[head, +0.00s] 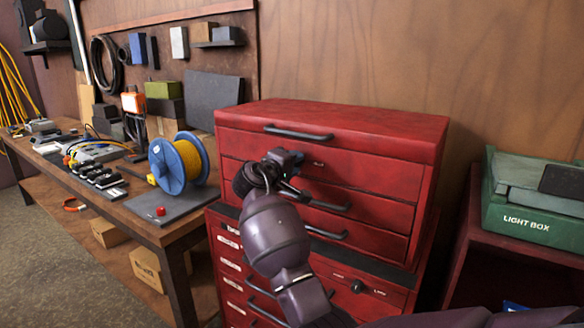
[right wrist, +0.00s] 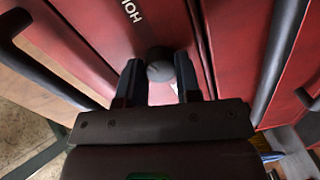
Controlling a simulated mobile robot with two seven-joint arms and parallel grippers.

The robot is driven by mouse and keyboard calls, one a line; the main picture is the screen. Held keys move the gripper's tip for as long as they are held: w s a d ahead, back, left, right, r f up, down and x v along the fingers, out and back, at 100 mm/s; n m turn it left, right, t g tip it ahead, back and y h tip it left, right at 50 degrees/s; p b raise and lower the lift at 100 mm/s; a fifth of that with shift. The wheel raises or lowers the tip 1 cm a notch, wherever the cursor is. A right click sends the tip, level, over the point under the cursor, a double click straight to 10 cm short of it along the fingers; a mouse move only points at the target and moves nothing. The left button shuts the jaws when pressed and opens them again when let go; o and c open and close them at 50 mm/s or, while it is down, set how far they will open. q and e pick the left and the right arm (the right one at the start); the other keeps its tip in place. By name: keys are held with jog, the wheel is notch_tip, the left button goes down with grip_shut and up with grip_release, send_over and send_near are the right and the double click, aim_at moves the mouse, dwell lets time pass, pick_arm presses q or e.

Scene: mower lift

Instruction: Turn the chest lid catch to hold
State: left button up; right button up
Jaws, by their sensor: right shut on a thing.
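The red tool chest (head: 370,172) stands on a red drawer cabinet, its lid (head: 350,125) down. My right gripper (head: 284,160) is at the upper front of the chest, below the lid handle, and hides the catch in the head view. In the right wrist view, the dark round catch knob (right wrist: 160,68) sits between the two fingertips of my right gripper (right wrist: 160,85), which is shut on it. White lettering starting "HOL" (right wrist: 132,12) shows on the red front beside the knob. Which way the knob points is not clear. My left gripper is not in view.
The lower cabinet (head: 345,305) has another dark knob (head: 357,286) on its front. A workbench (head: 130,212) with a yellow cable reel (head: 182,162) stands at left. A green light box (head: 530,215) sits at right. Black drawer handles (head: 325,233) stick out near my gripper.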

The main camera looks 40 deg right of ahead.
jog(key=m+b, duration=0.1)
jog(key=m, duration=0.3)
jog(key=shift+f+b, duration=0.15)
jog(key=shift+b, duration=0.25)
jog(key=shift+m+t, duration=0.3)
jog(key=shift+m, duration=0.1)
jog(key=o, duration=0.9)
jog(key=v, duration=1)
jog(key=shift+s+a+r, duration=0.2)
jog(key=shift+a+r, duration=0.1)
jog(key=shift+a, duration=0.05)
jog(key=shift+w, duration=0.1)
